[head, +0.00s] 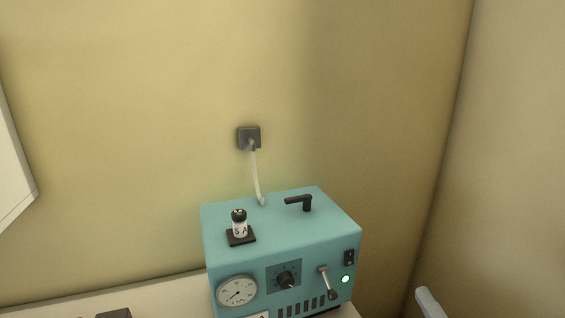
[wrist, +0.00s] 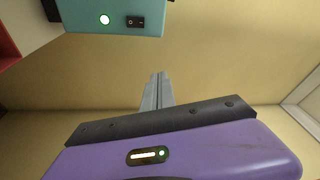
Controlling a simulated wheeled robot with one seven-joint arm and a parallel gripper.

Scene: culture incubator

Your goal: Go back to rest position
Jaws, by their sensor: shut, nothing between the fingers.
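My gripper (wrist: 155,78) shows in the wrist view as two grey fingers pressed together, shut with nothing between them, in front of its dark bar and purple body. The teal incubator (head: 282,232) stands on a pale surface in the head view. Its lower corner, with a lit green lamp and a black switch, shows at the top left of the wrist view (wrist: 85,18). My fingers appear apart from it. A pale grey part (head: 430,302) at the lower right of the head view is cut off by the frame; I cannot tell what it is.
A small vial (head: 239,225) with a black cap stands upright on a black pad on the incubator's top, left of a black handle (head: 300,201). A cable runs to a wall socket (head: 249,138). The front has a gauge (head: 237,292), knob (head: 287,279) and lever (head: 327,282).

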